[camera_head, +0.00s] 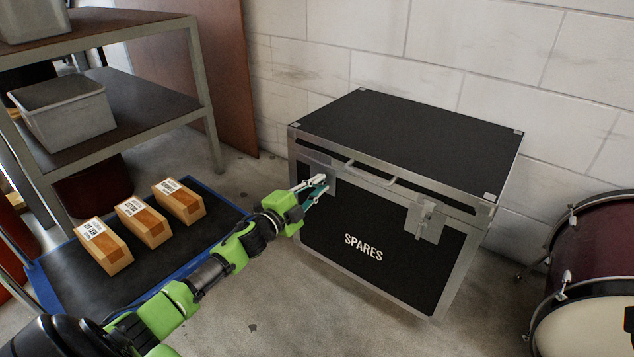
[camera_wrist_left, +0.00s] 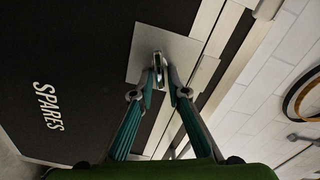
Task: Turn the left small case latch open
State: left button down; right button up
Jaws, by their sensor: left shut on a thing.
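The black SPARES case (camera_head: 345,232) with metal edges stands on the floor against the wall, its lid down. My left gripper (camera_head: 322,188) is at the left latch on the case's front, near the lid seam. In the left wrist view the left latch plate (camera_wrist_left: 143,62) is pale metal, and my left gripper's fingertips (camera_wrist_left: 164,82) are closed around its small turn piece (camera_wrist_left: 158,66). The fingers partly hide the turn piece, so its exact angle is hard to tell. The right latch (camera_head: 425,214) sits on the front's right side. My right gripper is in neither view.
A flat cart (camera_head: 66,301) with three cardboard boxes (camera_head: 143,222) stands at the left, by a metal shelf (camera_head: 160,88) with grey bins. A drum (camera_head: 590,275) stands at the right. Bare floor lies in front of the case.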

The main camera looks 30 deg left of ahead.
pick_arm(q)
jog(key=shift+d+f+m, duration=0.1)
jog(key=shift+f+m, duration=0.1)
jog(key=shift+m, duration=0.75)
jog(key=shift+f+m, duration=0.15)
jog(key=shift+m, duration=0.8)
jog(key=c, duration=2.2)
grip_release()
jog(key=shift+o, duration=0.2)
jog(key=shift+s, duration=0.15)
jog(key=s+a, duration=0.1)
jog(key=s, duration=1)
jog(key=shift+s, duration=0.4)
